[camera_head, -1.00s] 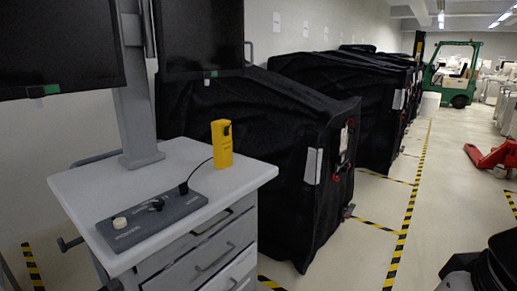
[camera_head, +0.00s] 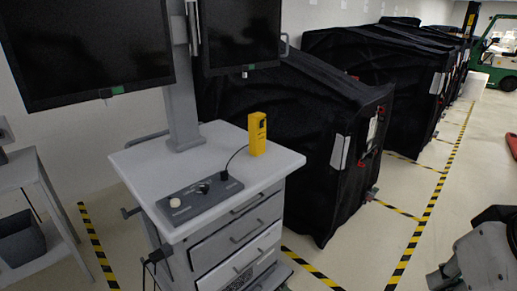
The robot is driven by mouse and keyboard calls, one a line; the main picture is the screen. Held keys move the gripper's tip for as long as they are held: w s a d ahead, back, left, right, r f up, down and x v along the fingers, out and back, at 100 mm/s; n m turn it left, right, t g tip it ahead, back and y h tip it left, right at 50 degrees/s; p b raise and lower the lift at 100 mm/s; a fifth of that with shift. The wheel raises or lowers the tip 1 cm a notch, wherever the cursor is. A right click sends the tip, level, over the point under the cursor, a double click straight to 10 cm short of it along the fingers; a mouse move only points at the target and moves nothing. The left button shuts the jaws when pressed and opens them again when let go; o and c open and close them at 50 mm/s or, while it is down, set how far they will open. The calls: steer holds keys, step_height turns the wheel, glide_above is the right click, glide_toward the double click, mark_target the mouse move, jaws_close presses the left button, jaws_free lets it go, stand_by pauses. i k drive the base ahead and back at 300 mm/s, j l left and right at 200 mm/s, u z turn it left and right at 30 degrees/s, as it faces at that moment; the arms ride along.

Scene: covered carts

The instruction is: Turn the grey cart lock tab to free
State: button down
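A grey cart (camera_head: 250,162) with a pale top, drawers and two dark monitors stands at the centre left. On its top lies a dark grey panel (camera_head: 195,207) with a round pale knob (camera_head: 175,202) and a dark knob or tab (camera_head: 203,188) near its middle. I cannot tell for sure whether this dark piece is the lock tab, nor which way it is set. A cable runs from the panel to a yellow handheld device (camera_head: 257,134) standing upright. A grey and black part of my arm shows at the lower right; my gripper cannot be made out.
Black covered carts (camera_head: 300,140) stand in a row behind and to the right. A grey shelf unit (camera_head: 22,172) with a dark bin (camera_head: 20,237) is at the left. Yellow-black floor tape (camera_head: 425,215) marks the bays. Open floor lies right of the carts.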

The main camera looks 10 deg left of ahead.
mark_target(224, 177)
steer(key=i+u, duration=0.1)
steer(key=i, duration=1.15)
